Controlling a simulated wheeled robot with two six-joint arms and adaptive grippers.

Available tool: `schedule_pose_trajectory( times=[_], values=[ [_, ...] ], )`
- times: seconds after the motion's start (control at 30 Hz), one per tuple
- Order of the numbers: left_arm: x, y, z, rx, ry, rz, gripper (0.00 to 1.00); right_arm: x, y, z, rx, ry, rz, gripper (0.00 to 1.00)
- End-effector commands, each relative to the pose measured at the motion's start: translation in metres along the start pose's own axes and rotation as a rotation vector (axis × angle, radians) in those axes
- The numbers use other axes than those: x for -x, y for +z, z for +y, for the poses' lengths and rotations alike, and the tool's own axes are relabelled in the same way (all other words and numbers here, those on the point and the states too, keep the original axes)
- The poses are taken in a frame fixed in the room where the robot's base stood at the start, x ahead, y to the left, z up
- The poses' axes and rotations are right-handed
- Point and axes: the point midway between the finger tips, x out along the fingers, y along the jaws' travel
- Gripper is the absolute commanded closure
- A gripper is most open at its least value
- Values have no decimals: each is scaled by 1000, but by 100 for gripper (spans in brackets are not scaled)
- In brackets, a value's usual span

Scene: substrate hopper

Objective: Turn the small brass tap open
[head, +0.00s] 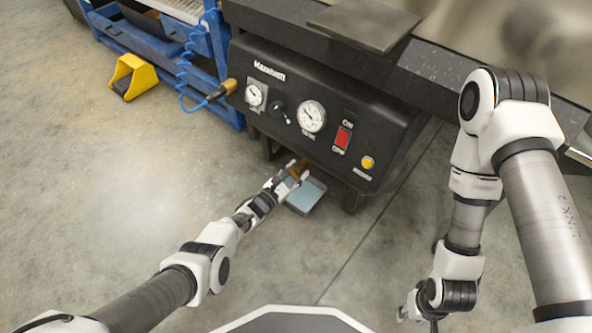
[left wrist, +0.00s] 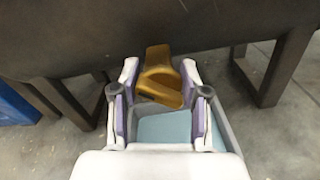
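The small brass tap (head: 297,167) sits under the front of the black control panel, partly hidden by my left gripper in the head view. In the left wrist view the brass tap (left wrist: 158,60) shows a body at the machine's underside and a flat handle slanting down to the right. My left gripper (head: 290,177) is at the tap. In the left wrist view the left gripper (left wrist: 160,84) is open, with a finger on each side of the handle and gaps visible. My right gripper (head: 408,312) hangs low at the bottom right, too small and turned to read.
A grey-blue tray (head: 306,196) stands on the floor below the tap. The panel (head: 335,110) has gauges, a red switch and a yellow button. Dark machine legs (left wrist: 268,75) flank the tap. A blue rack and a yellow step (head: 133,77) stand left. Floor at left is clear.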

Motion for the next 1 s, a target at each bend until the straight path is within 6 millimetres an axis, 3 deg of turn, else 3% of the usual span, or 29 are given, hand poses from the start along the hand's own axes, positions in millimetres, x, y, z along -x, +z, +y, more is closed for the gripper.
schedule_pose_trajectory(
  times=[0.17,0.4,0.7,0.73,0.77,1.0],
  values=[
    [-1,2,1,42,4,0,90,2,0,0,0,0,0,65],
    [-1,1,1,338,9,-1,90,3,0,0,0,0,1,65],
    [0,1,1,367,9,-4,90,3,0,0,0,0,0,65],
    [0,1,1,367,9,-4,45,3,0,0,0,0,0,65],
    [0,1,1,367,9,-4,34,3,0,0,0,0,0,65],
    [0,1,1,366,9,-3,32,3,0,0,0,0,1,65]
  ],
)
